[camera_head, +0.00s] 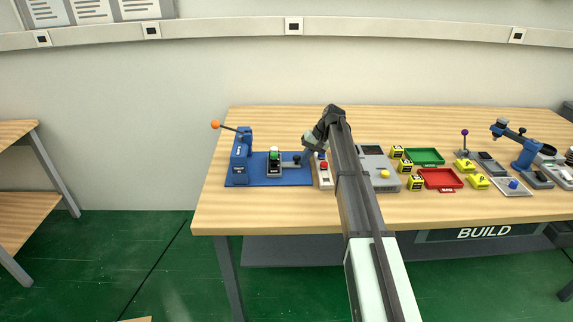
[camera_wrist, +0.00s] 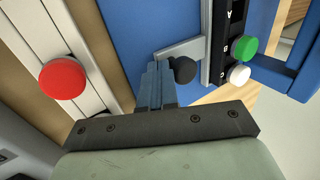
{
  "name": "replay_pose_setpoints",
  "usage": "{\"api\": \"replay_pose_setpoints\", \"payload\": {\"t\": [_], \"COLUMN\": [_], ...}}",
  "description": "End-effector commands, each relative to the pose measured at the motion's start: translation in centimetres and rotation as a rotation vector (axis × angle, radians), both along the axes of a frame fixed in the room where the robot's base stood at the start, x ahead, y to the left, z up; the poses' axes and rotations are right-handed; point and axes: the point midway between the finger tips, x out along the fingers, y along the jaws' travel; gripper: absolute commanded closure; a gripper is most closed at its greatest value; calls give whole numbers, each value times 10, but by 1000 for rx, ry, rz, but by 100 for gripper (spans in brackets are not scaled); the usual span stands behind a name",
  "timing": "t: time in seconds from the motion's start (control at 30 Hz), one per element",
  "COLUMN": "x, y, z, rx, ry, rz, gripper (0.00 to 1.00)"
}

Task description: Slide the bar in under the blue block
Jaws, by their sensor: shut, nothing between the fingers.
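The bar (camera_wrist: 224,40) is dark, marked with letters, and carries a green and a white round piece. A grey bracket (camera_wrist: 184,48) with a black knob (camera_wrist: 185,69) sticks out from its side. In the head view the bar (camera_head: 274,168) lies on a blue baseplate (camera_head: 262,178), right of the upright blue block (camera_head: 241,160), apart from it. My gripper (camera_wrist: 158,68) is shut and empty, its fingertips just beside the knob and near the bracket's end; I cannot tell whether they touch. In the head view my gripper (camera_head: 320,153) is partly hidden by the wrist.
An orange-tipped lever (camera_head: 216,124) rises from the blue block. A white panel with a red button (camera_wrist: 62,78) stands close by my gripper. A grey box (camera_head: 377,160), a green tray (camera_head: 425,156) and a red tray (camera_head: 441,178) are to the right. The table's front strip is clear.

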Motion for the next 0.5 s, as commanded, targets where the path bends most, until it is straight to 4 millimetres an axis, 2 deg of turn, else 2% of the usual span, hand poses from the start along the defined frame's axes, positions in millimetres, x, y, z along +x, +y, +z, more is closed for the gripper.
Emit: {"api": "replay_pose_setpoints", "payload": {"t": [0.5], "x": [0], "y": [16], "z": [0], "rx": [0], "ry": [0], "rz": [0], "gripper": [100]}}
